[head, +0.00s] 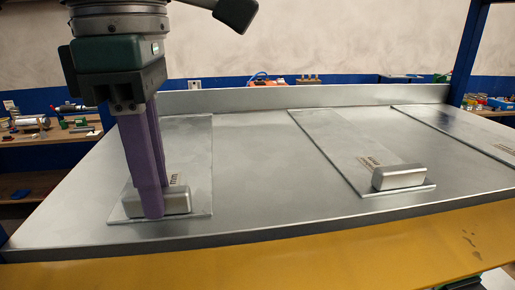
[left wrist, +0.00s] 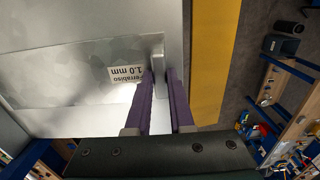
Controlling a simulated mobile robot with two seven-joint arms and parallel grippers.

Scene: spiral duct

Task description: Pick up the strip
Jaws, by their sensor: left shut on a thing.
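A flat grey metal strip (head: 190,145) lies on the metal table at the left in the head view, with a rounded metal block (head: 178,203) at its near end. My left gripper (head: 152,213) points down with purple fingers at that block. It is shut on the block, one finger on its near side; the far finger is mostly hidden. In the left wrist view the block (left wrist: 158,46) shows between the fingers, beside the strip (left wrist: 60,75) with its printed "Ferrabiso 1.0 mm" label. The strip looks flat on the table. My right gripper is not in view.
A second strip (head: 335,140) with its own block (head: 398,177) lies to the right, and a third sheet (head: 465,130) lies at the far right. The table (head: 265,170) has a raised back edge (head: 300,97) and a yellow front (head: 300,240). Bare table separates the strips.

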